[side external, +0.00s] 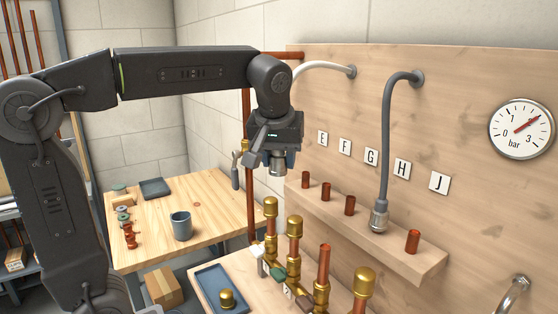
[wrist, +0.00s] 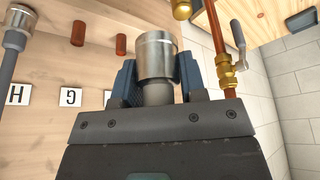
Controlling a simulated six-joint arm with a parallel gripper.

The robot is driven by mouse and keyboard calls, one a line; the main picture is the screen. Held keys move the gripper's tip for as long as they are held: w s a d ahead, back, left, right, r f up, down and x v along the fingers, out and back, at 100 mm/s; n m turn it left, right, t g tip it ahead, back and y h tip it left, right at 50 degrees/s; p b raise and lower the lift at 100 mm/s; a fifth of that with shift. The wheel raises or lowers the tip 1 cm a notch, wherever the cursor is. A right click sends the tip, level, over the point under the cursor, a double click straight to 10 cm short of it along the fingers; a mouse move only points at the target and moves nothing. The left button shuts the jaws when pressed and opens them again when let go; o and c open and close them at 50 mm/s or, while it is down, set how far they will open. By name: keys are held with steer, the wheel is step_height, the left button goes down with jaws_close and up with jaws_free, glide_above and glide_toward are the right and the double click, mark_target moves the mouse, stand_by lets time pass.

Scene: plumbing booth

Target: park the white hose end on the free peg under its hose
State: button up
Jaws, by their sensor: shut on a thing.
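The white hose (side external: 325,68) leaves a wall fitting and arcs left behind my arm. My gripper (side external: 277,159) is shut on a metal hose end (side external: 278,170), which points down in the air, left of the ledge. In the wrist view this end (wrist: 156,55) sits between the blue jaws. Copper pegs stand bare on the ledge: one at the far left (side external: 305,180), a second (side external: 325,191), a third (side external: 350,206) and one at the right (side external: 413,241). The join between white hose and held end is hidden.
Letter plates line the board. Brass-capped copper pipes (side external: 295,240) rise in front of the ledge. A pipe with a valve (wrist: 226,65) stands near my gripper.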

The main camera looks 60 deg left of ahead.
mark_target(327, 184)
steer(key=shift+m+t+h, duration=0.3)
steer(key=shift+m, duration=0.4)
steer(key=w, duration=0.5)
steer(key=w+a, duration=0.1)
steer(key=w, duration=0.4)
steer(key=w+a, duration=0.1)
steer(key=w, duration=0.4)
steer(key=shift+f, duration=0.15)
steer(key=shift+w+f, duration=0.1)
steer(key=shift+f, duration=2.8)
steer(key=shift+f, duration=2.5)
steer(key=o, duration=1)
steer(key=shift+d+r, duration=0.1)
steer(key=v, duration=1.4)
